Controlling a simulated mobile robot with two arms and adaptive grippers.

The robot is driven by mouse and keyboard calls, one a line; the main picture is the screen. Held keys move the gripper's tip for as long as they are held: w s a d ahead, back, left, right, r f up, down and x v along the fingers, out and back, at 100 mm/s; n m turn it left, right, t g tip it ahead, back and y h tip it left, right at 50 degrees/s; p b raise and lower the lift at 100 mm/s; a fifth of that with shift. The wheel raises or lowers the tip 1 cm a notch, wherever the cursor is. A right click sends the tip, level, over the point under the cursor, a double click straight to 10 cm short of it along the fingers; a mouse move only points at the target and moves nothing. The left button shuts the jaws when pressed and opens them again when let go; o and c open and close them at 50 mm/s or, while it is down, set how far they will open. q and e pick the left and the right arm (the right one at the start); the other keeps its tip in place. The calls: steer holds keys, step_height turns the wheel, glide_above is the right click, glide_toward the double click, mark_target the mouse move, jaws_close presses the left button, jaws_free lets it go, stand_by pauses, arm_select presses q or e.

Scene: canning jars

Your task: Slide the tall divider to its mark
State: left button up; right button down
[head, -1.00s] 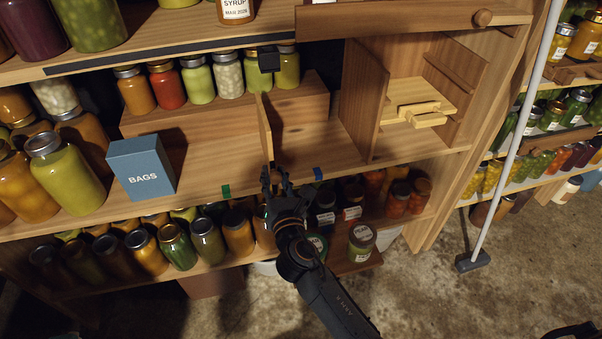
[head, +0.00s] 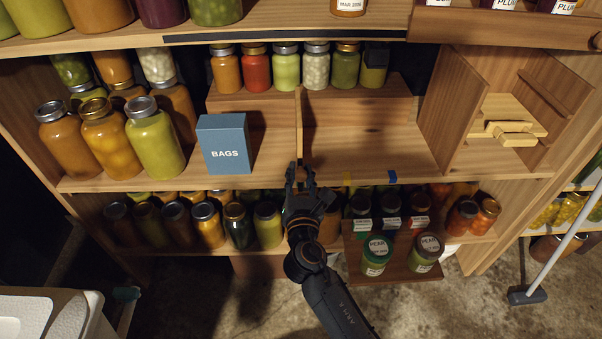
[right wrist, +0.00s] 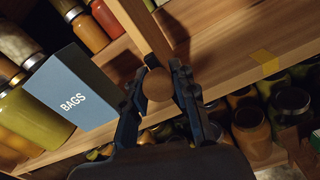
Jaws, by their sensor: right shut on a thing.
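The tall divider (head: 299,125) is a thin upright wooden board on the middle shelf, seen almost edge-on. Its round wooden knob (right wrist: 157,84) is at its front lower end. My right gripper (head: 301,177) is shut on the knob at the shelf's front edge, one finger on each side in the right wrist view. A yellow mark (head: 347,179) and a blue mark (head: 392,176) are on the shelf's front edge, both right of the divider. No green mark shows now; my gripper covers part of the edge. My left gripper is not in view.
A blue BAGS box (head: 223,145) stands left of the divider, with a gap between. A low wooden riser (head: 330,108) with several jars is behind. The shelf right of the divider is bare up to a fixed partition (head: 446,110). Jars (head: 376,258) stand below.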

steer(key=c, duration=1)
jaws_free()
steer(key=s, duration=1.2)
steer(key=shift+d, duration=0.25)
steer(key=shift+s, duration=0.1)
